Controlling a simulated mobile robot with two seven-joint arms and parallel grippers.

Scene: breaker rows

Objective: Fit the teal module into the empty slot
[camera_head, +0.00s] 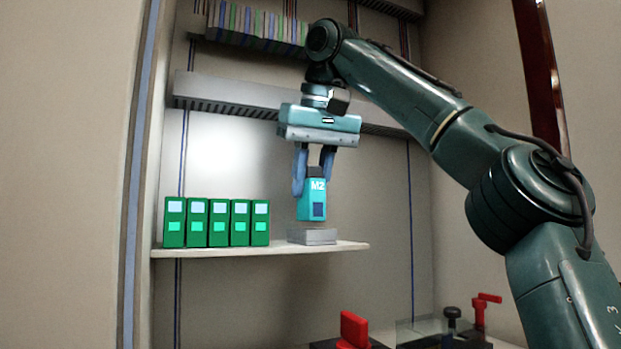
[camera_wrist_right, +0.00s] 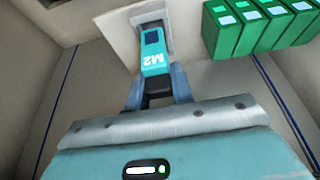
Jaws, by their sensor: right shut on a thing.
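The teal module (camera_head: 312,203), marked M2, is held upright between the fingers of my right gripper (camera_head: 314,172). My right gripper is shut on its top. The module is directly above a grey block-like base (camera_head: 312,236) on the shelf, at the right of the green modules. In the head view its lower end is just above or at the base; contact is hard to tell. In the right wrist view the teal module (camera_wrist_right: 153,52) points toward the grey base (camera_wrist_right: 168,17), partly hidden behind it. The slot opening itself is not clearly visible. My left gripper is not in view.
Several green modules (camera_head: 218,223) stand in a row on the white shelf (camera_head: 340,246), left of the base. A grey slotted duct (camera_head: 220,93) crosses the back panel above. Red handles (camera_head: 353,330) stand below the shelf. The shelf's right end is bare.

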